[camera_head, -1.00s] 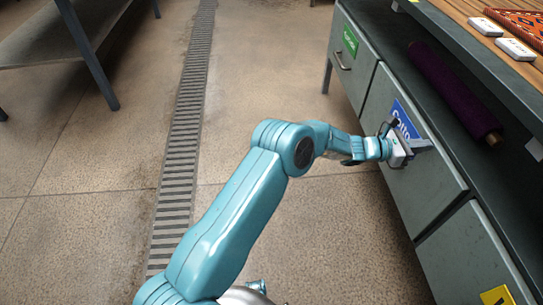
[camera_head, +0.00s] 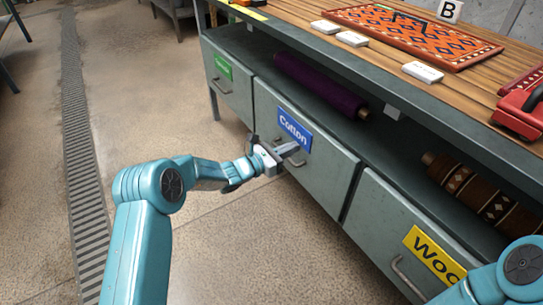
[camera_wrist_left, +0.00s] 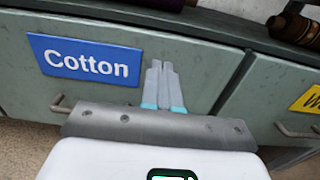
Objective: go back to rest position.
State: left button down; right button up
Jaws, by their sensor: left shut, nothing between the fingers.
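My left gripper (camera_head: 289,149) is shut and empty, just in front of the grey Cotton drawer (camera_head: 322,178) with the blue Cotton label (camera_head: 294,130). In the left wrist view its closed fingertips (camera_wrist_left: 160,66) point at the drawer front, right of the blue label (camera_wrist_left: 84,60). I cannot tell whether they touch it. The drawer handle (camera_wrist_left: 62,103) shows partly behind the gripper. My right arm shows only as a teal joint at the lower right; its gripper is out of view.
The green-labelled drawer (camera_head: 226,87) is left of Cotton, the yellow-labelled drawer (camera_head: 385,225) right. The shelf above holds a purple roll (camera_head: 318,84) and a patterned brown roll (camera_head: 480,192). The worktop carries an orange rug (camera_head: 415,35), white blocks and a red tool (camera_head: 522,112). Open floor (camera_head: 240,250) lies left.

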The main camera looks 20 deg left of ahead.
pick_arm(q)
jog(key=p+v, duration=0.1)
jog(key=v, duration=0.4)
jog(key=s+d+f+m+g+y, duration=0.1)
jog(key=s+d+f+m+g, duration=0.25)
jog(key=s+f+g, duration=0.4)
jog(key=s+d+f+m+g+y, duration=0.1)
jog(key=s+d+f+m+g, duration=0.3)
jog(key=s+f, duration=0.65)
jog(key=s+a+f+m+g+y, duration=0.1)
jog(key=s+a+f+m+y, duration=0.15)
jog(key=s+m, duration=0.45)
jog(key=s+a+f+m+g+y, duration=0.2)
jog(key=s+f+m+y, duration=0.15)
jog(key=s+m, duration=0.45)
jog(key=s+r+m+p, duration=0.1)
jog(key=s+r+p, duration=0.1)
jog(key=r+p, duration=1.2)
jog(key=s+d+r+m+t+p, duration=0.1)
jog(key=s+r+m+p, duration=0.1)
jog(key=r+p, duration=1.2)
jog(key=shift+s+d+r, duration=0.25)
jog(key=shift+s+r, duration=0.05)
jog(key=shift+r, duration=0.4)
